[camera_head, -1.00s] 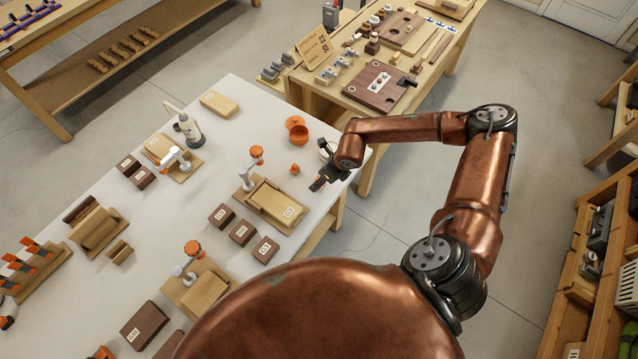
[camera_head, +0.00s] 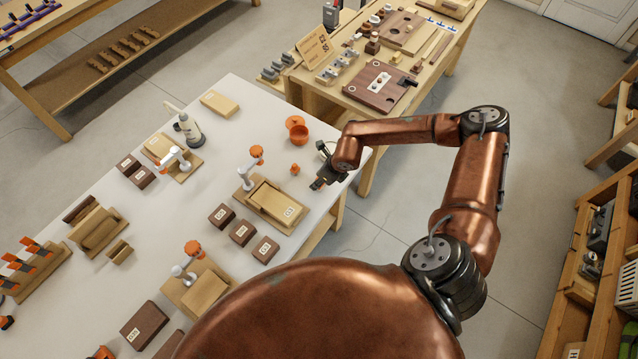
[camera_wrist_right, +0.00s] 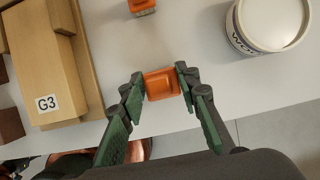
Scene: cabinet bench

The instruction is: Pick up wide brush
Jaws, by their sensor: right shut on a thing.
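In the right wrist view, a small orange block-like thing (camera_wrist_right: 161,83) sits between the green-padded fingers of my right gripper (camera_wrist_right: 160,82). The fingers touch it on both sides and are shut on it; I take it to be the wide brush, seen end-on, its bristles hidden. In the head view my right gripper (camera_head: 317,184) is at the right edge of the white table (camera_head: 180,245), and the held thing is too small to make out there. My left gripper is not in view.
A second small orange thing (camera_wrist_right: 143,7) stands near the gripper. A white can (camera_wrist_right: 268,24) is at upper right in the wrist view. A wooden tray box labelled G3 (camera_wrist_right: 47,88) lies to the left. An orange pot (camera_head: 299,135) stands farther back.

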